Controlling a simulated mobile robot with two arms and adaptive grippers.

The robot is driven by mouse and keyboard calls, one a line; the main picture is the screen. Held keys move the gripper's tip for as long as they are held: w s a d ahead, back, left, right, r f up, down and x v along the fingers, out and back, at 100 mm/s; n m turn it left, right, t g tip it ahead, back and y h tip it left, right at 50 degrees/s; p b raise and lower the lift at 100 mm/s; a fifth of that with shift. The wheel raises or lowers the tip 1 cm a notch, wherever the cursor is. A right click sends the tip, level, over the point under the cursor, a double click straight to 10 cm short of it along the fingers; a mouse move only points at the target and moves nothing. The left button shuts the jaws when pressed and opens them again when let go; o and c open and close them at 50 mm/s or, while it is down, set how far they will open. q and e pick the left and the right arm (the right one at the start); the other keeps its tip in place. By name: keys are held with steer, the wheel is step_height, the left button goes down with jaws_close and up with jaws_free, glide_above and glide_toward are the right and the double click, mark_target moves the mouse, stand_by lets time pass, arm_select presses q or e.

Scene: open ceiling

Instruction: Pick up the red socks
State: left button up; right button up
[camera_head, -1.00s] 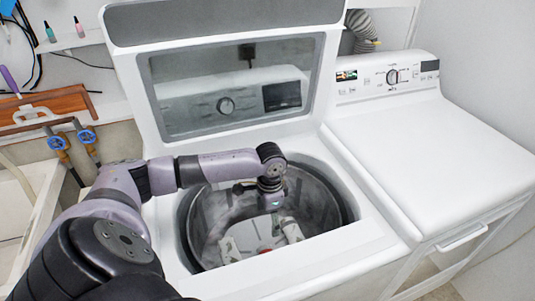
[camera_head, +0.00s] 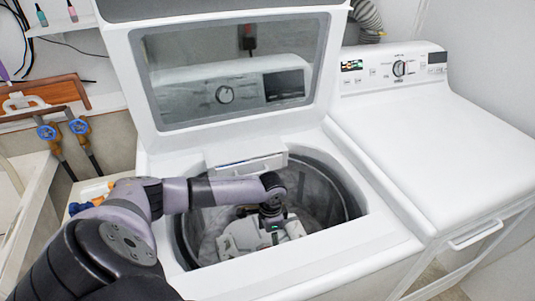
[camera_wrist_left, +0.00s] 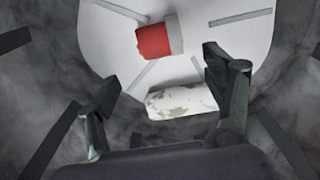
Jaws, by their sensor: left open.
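The red socks (camera_wrist_left: 153,42) show in the left wrist view as a red bundle with a grey-white end, lying on the pale round plate (camera_wrist_left: 100,45) at the washer drum's bottom. My left gripper (camera_wrist_left: 160,68) is open, with its dark fingers spread to either side and nothing between them held. The socks appear beyond the fingertips, apart from them. In the head view my left gripper (camera_head: 273,232) is down inside the drum, and I cannot make out the socks there. My right gripper is not in view.
The open top-load washer's drum wall (camera_head: 328,188) surrounds my left gripper, and its raised lid (camera_head: 150,105) stands behind. A white, grey-blotched item (camera_wrist_left: 182,101) lies near the socks. A closed white machine (camera_head: 440,145) stands on the right. Bottles and a shelf are at the left.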

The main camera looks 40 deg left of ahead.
arm_select(q)
step_height(320, 180, down, 4)
steer(key=shift+r, duration=0.2)
steer(key=shift+s+a+f, duration=0.1)
steer(key=shift+s+f, duration=0.1)
steer(key=shift+f, duration=1.2)
steer(key=shift+s+a+f, duration=0.1)
steer(key=shift+s+f, duration=0.1)
steer(key=shift+f, duration=1.15)
steer(key=c, duration=1.2)
